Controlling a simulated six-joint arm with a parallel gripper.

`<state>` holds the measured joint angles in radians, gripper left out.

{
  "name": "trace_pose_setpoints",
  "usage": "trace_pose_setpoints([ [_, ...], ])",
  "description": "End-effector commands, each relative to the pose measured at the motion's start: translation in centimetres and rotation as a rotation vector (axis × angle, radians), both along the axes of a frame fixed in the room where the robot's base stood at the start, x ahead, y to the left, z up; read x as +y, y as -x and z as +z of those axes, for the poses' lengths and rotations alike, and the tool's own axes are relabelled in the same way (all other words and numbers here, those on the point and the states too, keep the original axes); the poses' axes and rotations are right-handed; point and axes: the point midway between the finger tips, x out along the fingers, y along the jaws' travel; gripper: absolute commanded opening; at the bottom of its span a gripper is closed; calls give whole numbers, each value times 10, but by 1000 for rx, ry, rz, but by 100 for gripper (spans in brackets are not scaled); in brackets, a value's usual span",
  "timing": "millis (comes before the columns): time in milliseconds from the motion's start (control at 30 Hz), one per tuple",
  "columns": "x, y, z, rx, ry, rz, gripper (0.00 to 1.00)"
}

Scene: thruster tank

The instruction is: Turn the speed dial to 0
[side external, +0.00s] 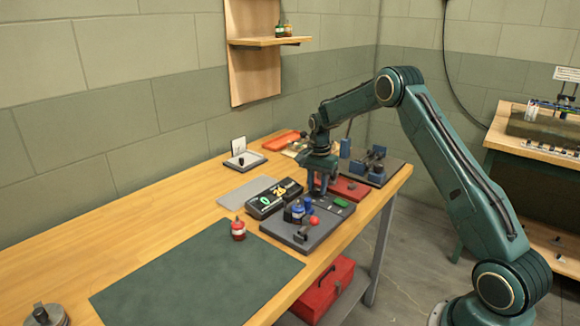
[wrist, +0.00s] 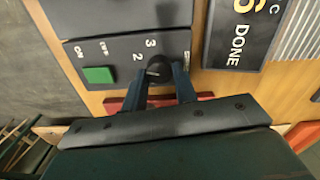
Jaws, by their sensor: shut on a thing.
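The speed dial (wrist: 158,69) is a dark round knob on the grey control panel (wrist: 115,45), with the numbers 2 and 3 printed beside it. My gripper (wrist: 160,74) is shut on the dial, one finger on each side. The fingers hide part of the dial and its scale, and I cannot tell which number it points to. In the side view my gripper (side external: 322,188) reaches down over the far end of the panel, hiding the dial. A green switch (wrist: 99,75) marked ON and OFF sits left of the dial in the wrist view.
A black display (side external: 274,198) with lit digits stands left of the panel; the wrist view shows its word DONE (wrist: 237,45). Red and blue bottles and a red-knobbed lever (side external: 313,222) are close in front. A red plate and a dark fixture (side external: 371,165) lie behind. The green mat (side external: 190,275) is mostly clear.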

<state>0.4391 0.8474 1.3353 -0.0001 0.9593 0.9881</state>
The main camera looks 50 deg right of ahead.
Motion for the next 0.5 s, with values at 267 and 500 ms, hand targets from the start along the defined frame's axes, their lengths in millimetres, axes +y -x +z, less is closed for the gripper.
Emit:
trace_pose_setpoints([
  [267, 0, -1, 1, -1, 1, 215, 6],
  [500, 0, -2, 1, -1, 1, 442, 6],
])
